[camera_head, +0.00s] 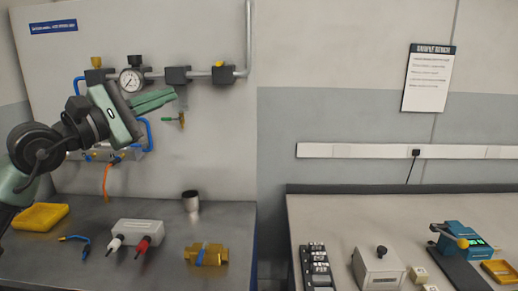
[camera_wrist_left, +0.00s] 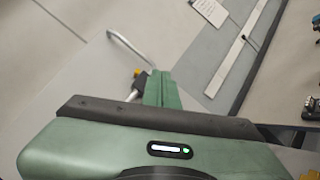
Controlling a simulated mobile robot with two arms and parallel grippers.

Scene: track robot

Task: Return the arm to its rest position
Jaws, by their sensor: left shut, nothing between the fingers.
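My left arm comes in from the left in the head view. Its green left gripper (camera_head: 158,100) is shut and empty, raised in front of the wall panel (camera_head: 215,30) at the height of the pipe. In the left wrist view the shut green fingers (camera_wrist_left: 161,90) stick out beyond the dark edge of the gripper body. The gripper hides part of the panel fittings behind it. My right gripper is in neither view.
The panel carries a pressure gauge (camera_head: 131,79), a grey pipe (camera_head: 205,74) and blue hoses. The left bench holds a yellow tray (camera_head: 40,216), a grey box (camera_head: 137,232), a cup (camera_head: 190,200) and a brass fitting (camera_head: 207,254). Devices stand on the right bench (camera_head: 320,212).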

